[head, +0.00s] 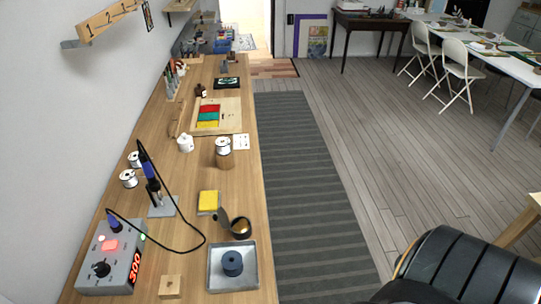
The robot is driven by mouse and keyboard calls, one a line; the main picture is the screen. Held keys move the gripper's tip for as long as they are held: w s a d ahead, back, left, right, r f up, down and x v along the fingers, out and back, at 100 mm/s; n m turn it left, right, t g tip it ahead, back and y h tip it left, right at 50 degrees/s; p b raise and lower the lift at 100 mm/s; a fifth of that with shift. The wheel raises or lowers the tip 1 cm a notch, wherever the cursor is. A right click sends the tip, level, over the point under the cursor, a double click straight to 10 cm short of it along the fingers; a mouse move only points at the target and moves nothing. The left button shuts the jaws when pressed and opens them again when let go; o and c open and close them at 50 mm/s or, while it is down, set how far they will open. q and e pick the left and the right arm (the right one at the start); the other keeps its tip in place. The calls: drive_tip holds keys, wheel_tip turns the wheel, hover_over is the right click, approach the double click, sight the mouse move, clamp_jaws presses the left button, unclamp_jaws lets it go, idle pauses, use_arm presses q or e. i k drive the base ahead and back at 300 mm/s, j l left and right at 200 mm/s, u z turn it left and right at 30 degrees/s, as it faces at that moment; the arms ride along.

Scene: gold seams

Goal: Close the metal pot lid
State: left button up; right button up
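A small dark round metal pot (241,228) stands near the right edge of the workbench, just behind the metal tray. Its dark lid (224,217) stands open, tilted up on the pot's left side. A gold-brown filling shows inside the pot. Neither of my grippers shows in the head view.
A square metal tray (214,285) holding a dark blue spool (232,263) stands in front of the pot. A yellow sponge (208,201) lies behind-left. A soldering iron stand (163,206) and control box (111,258) with a looping cable are left.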

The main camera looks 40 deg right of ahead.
sight(221, 215)
drive_tip(key=z, duration=0.9)
